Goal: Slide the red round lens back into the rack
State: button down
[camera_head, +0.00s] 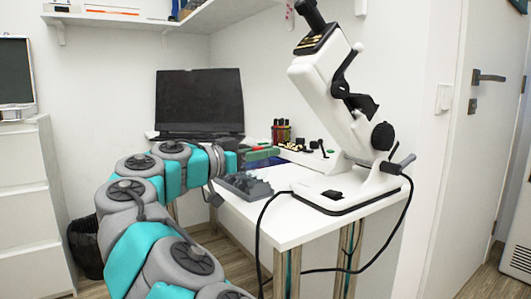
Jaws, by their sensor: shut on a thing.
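My gripper (258,187) is dark grey and sits low over the left front part of the white table (290,226). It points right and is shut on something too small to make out. I cannot make out the red round lens for certain. A low white rack-like holder (301,157) with several small dark and coloured pieces stands at the back of the table, behind and right of my gripper. I cannot tell whether it is the lens rack. My gripper is apart from it.
A large white eye instrument (337,95) stands on the table's right side, with a black cable (260,228) hanging in front. A black screen (199,102) and a green-and-red stack (260,153) are behind my arm. A dark bin (84,246) stands on the floor at left.

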jog(key=shift+f+b, duration=1.35)
jog(key=shift+b, duration=0.25)
dwell(1.1)
jog(key=c, duration=0.8)
grip_release()
jog(key=shift+o, duration=0.2)
jog(key=shift+a, duration=0.1)
